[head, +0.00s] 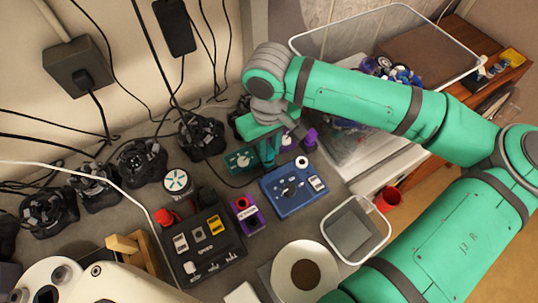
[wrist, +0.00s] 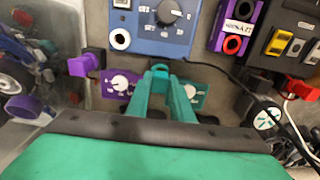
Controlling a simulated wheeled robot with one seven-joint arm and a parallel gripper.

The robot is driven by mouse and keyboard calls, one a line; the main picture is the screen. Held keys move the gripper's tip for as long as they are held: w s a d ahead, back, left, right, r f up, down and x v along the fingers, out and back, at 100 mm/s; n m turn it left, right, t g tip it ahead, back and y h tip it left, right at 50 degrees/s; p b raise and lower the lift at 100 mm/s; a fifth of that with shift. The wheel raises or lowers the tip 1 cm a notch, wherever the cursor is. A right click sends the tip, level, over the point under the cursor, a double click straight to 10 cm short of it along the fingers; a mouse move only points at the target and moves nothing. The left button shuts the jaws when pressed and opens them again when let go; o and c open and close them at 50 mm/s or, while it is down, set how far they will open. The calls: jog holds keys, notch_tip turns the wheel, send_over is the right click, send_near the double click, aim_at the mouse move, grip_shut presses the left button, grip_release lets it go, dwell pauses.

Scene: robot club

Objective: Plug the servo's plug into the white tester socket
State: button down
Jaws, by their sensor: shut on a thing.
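My gripper (wrist: 160,72) is shut, its green fingers close together just in front of the blue tester (wrist: 160,22). A thin dark cable (wrist: 215,68) leads off to the right from beside the fingertips. The servo's plug is between the fingers, mostly hidden by them. The white tester socket (wrist: 121,40), a white ring around a dark hole, is on the blue tester's near left corner, left of and apart from my fingertips. I cannot make out the servo.
A green knob box (head: 238,162) and a purple one (head: 288,141) flank my fingers. A purple block (wrist: 84,65) stands at left. A purple labelled box (head: 246,213) and a black switch box (head: 204,250) stand nearby.

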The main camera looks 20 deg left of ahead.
aim_at(268, 150)
jog(key=shift+r, duration=0.15)
jog(key=shift+r, duration=1.6)
jog(key=c, duration=2.4)
grip_release()
jog(key=shift+c, duration=0.7)
